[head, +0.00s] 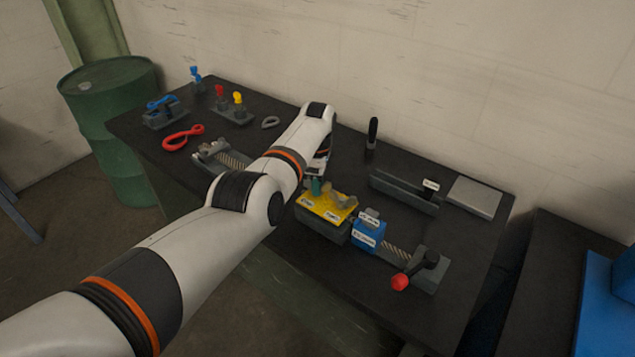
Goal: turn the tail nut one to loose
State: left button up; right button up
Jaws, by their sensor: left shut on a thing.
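A yellow-topped block (325,207) with small white labels, too small to read, sits at the middle of the bench. A grey winged piece (342,199) stands on its top. A small teal upright piece (315,187) stands beside it, at the block's back left. My left gripper (317,180) points down at that spot and is shut on what looks like the teal piece. My own arm hides much of the fingers and the grip. I cannot tell which of these pieces is the tail nut. My right gripper is out of view.
A blue labelled block (368,234) sits right of the yellow one, on a threaded rod ending at a red-knobbed crank (401,281). A grey rail (404,191) and a flat grey plate (474,197) lie behind. Red pliers-like loops (183,137) lie at the far left.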

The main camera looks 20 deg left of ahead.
pick_arm(q)
jog(key=shift+s+f, duration=0.1)
jog(key=shift+f, duration=0.05)
jog(key=o, duration=0.6)
jog(key=shift+c, duration=0.2)
jog(key=shift+o, duration=0.4)
jog(key=shift+r, duration=0.45)
notch_tip(320, 180, up, 11)
